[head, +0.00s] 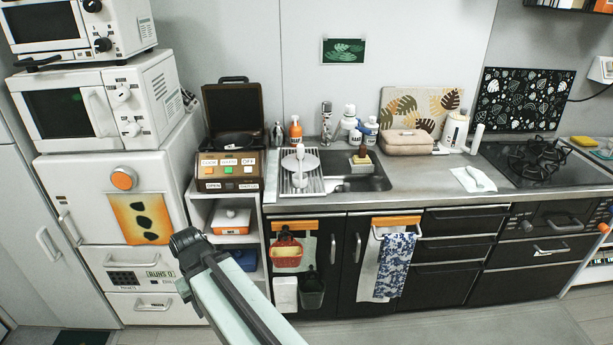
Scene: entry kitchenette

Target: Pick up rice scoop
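A small white, scoop-like item (479,178) lies on a white cloth or sheet (463,180) on the counter, right of the sink and left of the stove. It looks like the rice scoop, but it is small and pale against the white, so I cannot be sure. My arm rises from the bottom of the head view to a dark joint in front of the white fridge, well left of this item. My gripper's fingers do not show.
The counter (420,185) is bare between the sink (370,183) and the cloth. A dish rack (302,184) is left of the sink. Towels (396,265) hang on the cabinet front. Floor is free before the cabinets.

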